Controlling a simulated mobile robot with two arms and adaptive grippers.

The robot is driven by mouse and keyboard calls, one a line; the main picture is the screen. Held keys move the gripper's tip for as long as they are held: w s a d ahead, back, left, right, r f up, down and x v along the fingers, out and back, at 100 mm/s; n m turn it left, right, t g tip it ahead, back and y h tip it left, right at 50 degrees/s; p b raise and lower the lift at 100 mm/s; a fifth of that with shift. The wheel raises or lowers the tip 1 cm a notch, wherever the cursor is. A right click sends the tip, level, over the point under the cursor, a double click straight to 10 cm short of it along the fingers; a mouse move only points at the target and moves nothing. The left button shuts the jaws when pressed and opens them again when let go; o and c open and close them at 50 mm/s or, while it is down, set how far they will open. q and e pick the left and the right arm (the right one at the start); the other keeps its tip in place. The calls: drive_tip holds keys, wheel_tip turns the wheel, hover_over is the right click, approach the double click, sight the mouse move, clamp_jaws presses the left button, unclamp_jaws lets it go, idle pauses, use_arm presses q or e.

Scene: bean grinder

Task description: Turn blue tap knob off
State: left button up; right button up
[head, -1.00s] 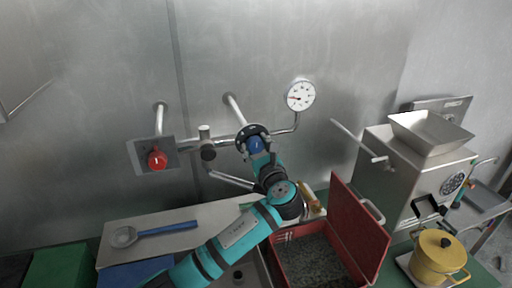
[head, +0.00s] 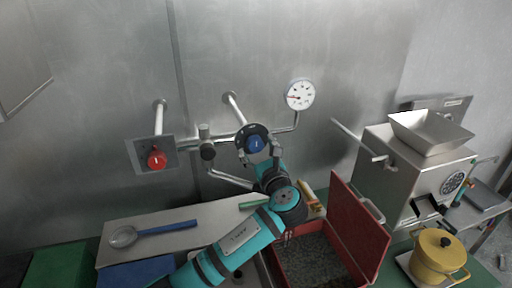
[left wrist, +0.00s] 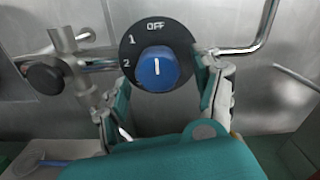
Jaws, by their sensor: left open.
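The blue tap knob (head: 256,144) sits on a round black dial on the steel wall pipe. In the left wrist view the knob (left wrist: 158,69) shows its white mark pointing up toward the word OFF, with 1 and 2 on the left of the dial (left wrist: 131,50). My left gripper (head: 259,153) is open, reaching up from below. Its fingers stand apart, one on each side of the lower knob, in the left wrist view (left wrist: 164,80). I cannot tell whether they touch it. My right gripper is not in view.
A red knob (head: 156,158) is on a square plate to the left. A pressure gauge (head: 299,95) is at upper right. Below are an open red box (head: 361,232) of dark grains and a steel shelf with a blue-handled ladle (head: 124,237). A grinder (head: 412,176) and yellow pot (head: 438,258) stand right.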

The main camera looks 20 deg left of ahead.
use_arm(q)
drive_tip(key=v, duration=1)
drive_tip(key=shift+s+d, duration=0.1)
drive_tip(key=shift+s, duration=0.05)
